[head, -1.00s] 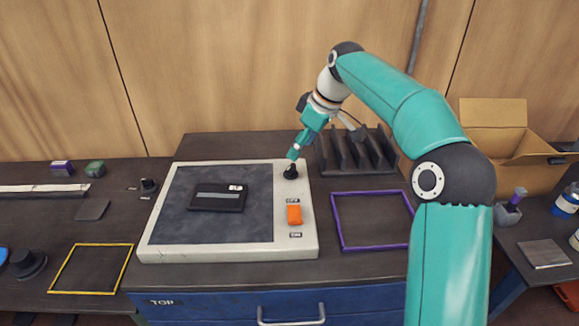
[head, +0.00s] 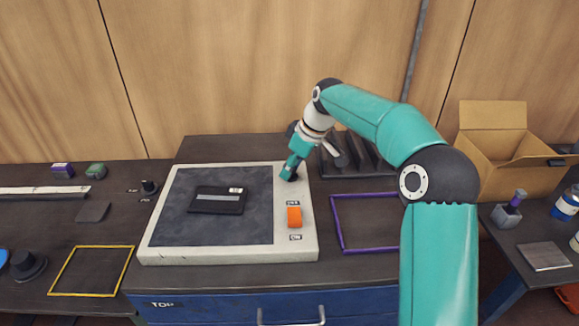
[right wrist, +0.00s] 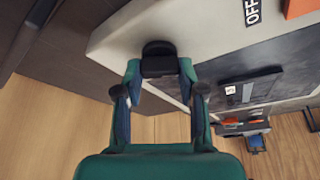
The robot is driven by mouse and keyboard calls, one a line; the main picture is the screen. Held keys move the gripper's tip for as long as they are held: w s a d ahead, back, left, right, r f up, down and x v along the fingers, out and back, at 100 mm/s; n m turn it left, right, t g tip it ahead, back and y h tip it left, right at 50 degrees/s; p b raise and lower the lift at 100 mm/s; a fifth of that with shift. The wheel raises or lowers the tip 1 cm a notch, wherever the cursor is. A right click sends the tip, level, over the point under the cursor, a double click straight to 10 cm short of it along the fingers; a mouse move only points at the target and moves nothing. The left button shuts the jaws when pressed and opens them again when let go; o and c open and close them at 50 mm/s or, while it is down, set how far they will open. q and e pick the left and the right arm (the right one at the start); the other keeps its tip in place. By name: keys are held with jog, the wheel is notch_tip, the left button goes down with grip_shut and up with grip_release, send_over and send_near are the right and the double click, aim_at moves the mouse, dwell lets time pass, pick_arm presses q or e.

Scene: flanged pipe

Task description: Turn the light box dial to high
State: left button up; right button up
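The light box (head: 210,253) is a pale box with a dark panel on the bench. Its black dial (right wrist: 158,58) is at the box's upper right corner in the head view, mostly hidden there by my right gripper (head: 290,175). In the right wrist view, the fingers of my right gripper (right wrist: 160,70) are on either side of the dial and appear to touch it. The dial's setting cannot be read. My left gripper is not in view.
An orange switch (head: 294,217) with OFF and ON labels sits below the dial on the box. A black cassette-like item (head: 218,200) lies on the panel. A dark slotted rack (head: 365,158) stands close right of the gripper; a purple frame (head: 340,228) lies in front of it.

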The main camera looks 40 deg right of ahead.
jog(key=c, duration=0.5)
jog(key=shift+m, duration=0.4)
jog(key=m+h+b, duration=0.1)
jog(key=m, duration=0.1)
jog(key=shift+m+t, duration=0.4)
jog(key=m+h+b, duration=0.1)
jog(key=m+h, duration=0.1)
jog(key=m, duration=0.3)
jog(key=shift+w+a+r, duration=0.1)
jog(key=shift+a, duration=0.05)
jog(key=m+h, duration=0.1)
jog(key=m, duration=0.1)
jog(key=m+g+h, duration=0.1)
jog(key=m, duration=0.1)
jog(key=shift+a+m, duration=0.1)
jog(key=shift+m, duration=0.3)
jog(key=m+g+h, duration=0.1)
jog(key=m, duration=0.3)
jog(key=shift+w, duration=0.1)
jog(key=shift+m, duration=0.3)
